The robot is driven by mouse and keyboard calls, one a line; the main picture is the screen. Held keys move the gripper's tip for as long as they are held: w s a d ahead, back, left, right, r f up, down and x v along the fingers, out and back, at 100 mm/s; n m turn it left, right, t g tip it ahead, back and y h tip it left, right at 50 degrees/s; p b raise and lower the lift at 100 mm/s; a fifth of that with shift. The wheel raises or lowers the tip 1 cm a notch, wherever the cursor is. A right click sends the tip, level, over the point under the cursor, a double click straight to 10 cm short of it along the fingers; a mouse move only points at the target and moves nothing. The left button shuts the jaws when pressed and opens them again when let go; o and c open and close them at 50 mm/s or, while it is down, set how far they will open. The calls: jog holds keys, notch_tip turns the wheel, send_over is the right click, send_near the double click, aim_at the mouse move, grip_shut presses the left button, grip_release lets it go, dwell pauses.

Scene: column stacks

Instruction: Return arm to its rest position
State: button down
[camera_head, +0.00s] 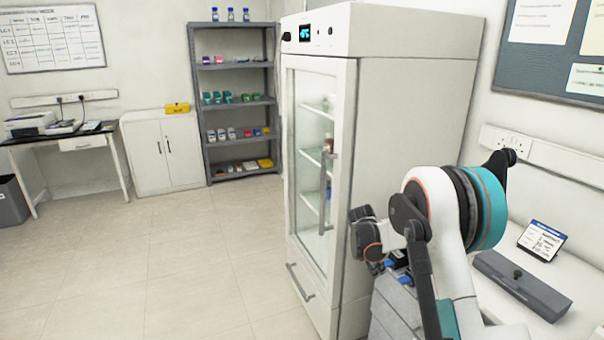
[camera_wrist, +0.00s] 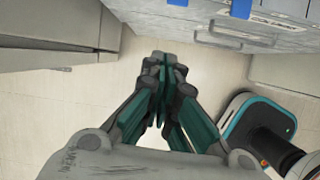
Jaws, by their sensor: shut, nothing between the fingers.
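My gripper (camera_wrist: 162,75) is in the middle of the wrist view, with its teal-lined fingers together and empty. It points down over the pale floor (camera_wrist: 75,120). In the head view my arm (camera_head: 450,215) is folded at the right, in front of the refrigerator's right side. The fingertips cannot be made out in the head view. My dark base with a teal rim (camera_wrist: 262,125) shows at the right of the wrist view.
The tall white refrigerator (camera_head: 400,100) stands close beside my arm, its glass door shut. A grey drawer unit (camera_head: 395,305) is below the arm. A white counter at the right holds a long grey box (camera_head: 522,285) and a small display (camera_head: 541,240). Open floor (camera_head: 170,265) lies left.

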jog(key=s+a+r+m+t+y, duration=0.15)
jog(key=s+r+m, duration=0.35)
jog(key=s+r, duration=0.5)
jog(key=s+a+r+m+t, duration=0.1)
jog(key=s+a+r+m, duration=0.35)
jog(key=r, duration=0.85)
jog(key=s+a+r+m+t+y, duration=0.1)
jog(key=s+m, duration=0.4)
jog(key=s, duration=0.8)
jog(key=s+a+m+t+y, duration=0.1)
jog(key=s+m, duration=0.5)
jog(key=s, duration=0.7)
jog(key=shift+s+a+r+t, duration=0.35)
jog(key=shift+a+t, duration=0.1)
jog(key=shift+a, duration=0.4)
jog(key=shift+m, duration=0.25)
